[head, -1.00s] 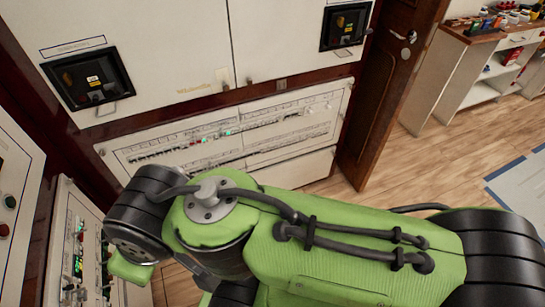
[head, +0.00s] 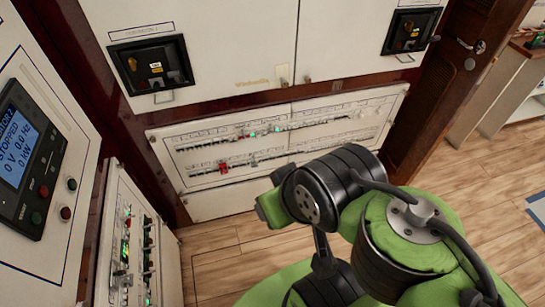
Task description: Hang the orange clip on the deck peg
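I cannot make out an orange clip or a deck peg in the head view. A small red piece (head: 223,168) sits on the lower breaker row of the low white panel (head: 290,150); it is too small to tell what it is. My green and black arm fills the lower right and hides part of the floor and the panel's lower right. The fingers of my gripper do not show, so what they hold cannot be seen.
White cabinets with two black breaker units (head: 152,66) (head: 411,32) stand above the panel. A console with a lit display (head: 14,145) and a switch panel (head: 130,240) are at left. A wooden door (head: 440,90) is at right. Wooden floor (head: 215,265) shows below.

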